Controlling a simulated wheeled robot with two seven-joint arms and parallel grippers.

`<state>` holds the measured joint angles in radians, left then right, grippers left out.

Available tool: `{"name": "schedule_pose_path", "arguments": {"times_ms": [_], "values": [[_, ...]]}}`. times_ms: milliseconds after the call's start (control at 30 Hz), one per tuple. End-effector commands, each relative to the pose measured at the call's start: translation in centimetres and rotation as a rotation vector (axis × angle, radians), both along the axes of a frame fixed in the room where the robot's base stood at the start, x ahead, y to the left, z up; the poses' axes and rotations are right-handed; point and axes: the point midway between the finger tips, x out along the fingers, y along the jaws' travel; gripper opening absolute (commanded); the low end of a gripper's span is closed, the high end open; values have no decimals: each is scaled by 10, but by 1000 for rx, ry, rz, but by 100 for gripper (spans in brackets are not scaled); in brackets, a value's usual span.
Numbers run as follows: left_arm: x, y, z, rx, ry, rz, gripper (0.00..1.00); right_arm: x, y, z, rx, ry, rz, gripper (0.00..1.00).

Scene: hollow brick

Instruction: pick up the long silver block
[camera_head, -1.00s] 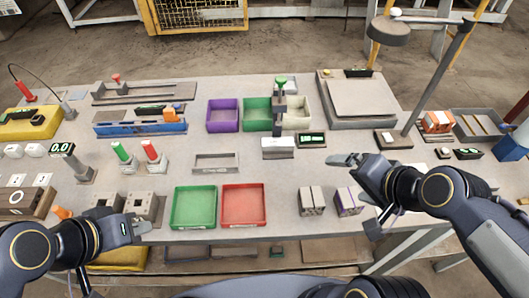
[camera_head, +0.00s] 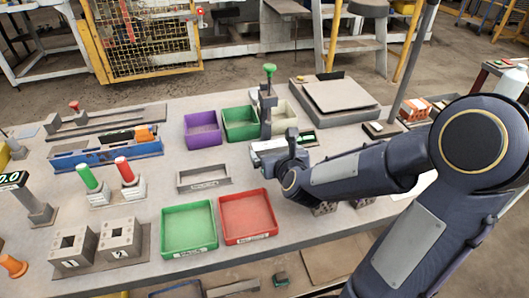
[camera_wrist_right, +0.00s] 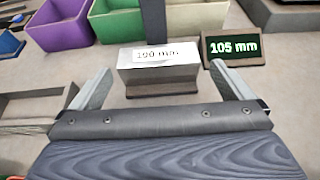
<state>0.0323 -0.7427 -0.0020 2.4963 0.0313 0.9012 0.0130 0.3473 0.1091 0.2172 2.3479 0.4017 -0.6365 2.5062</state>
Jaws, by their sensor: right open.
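A silver block (camera_wrist_right: 182,74) with a white millimetre label, hard to read, sits on a dark base under a grey post in the right wrist view. In the head view the silver block (camera_head: 264,146) is partly hidden by my right gripper (camera_head: 279,158). My right gripper (camera_wrist_right: 160,76) is open and empty. Its two fingers point toward the block, one on each side in the picture, with bare table between hand and block. I cannot tell whether a fingertip touches it. My left gripper is out of view.
A display reading 105 mm (camera_wrist_right: 234,48) stands close right of the block. Purple (camera_wrist_right: 62,24), green (camera_wrist_right: 120,20) and cream (camera_wrist_right: 198,18) bins stand behind. A grey tray (camera_head: 204,178) lies to the left, with green (camera_head: 188,252) and red bins (camera_head: 248,238) in front.

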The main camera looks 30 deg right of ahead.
Motion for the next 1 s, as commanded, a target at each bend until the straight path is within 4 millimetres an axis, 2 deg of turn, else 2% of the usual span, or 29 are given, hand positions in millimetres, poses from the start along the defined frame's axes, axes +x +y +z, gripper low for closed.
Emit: {"name": "schedule_pose_path", "arguments": {"times_ms": [400, 700, 1000], "values": [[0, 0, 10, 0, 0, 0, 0, 46, -9, -20, -1, 2, 2, 100], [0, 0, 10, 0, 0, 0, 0, 51, -10, -22, -3, 1, 3, 100], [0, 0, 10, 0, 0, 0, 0, 50, -10, -22, -3, 2, 3, 61]]}}
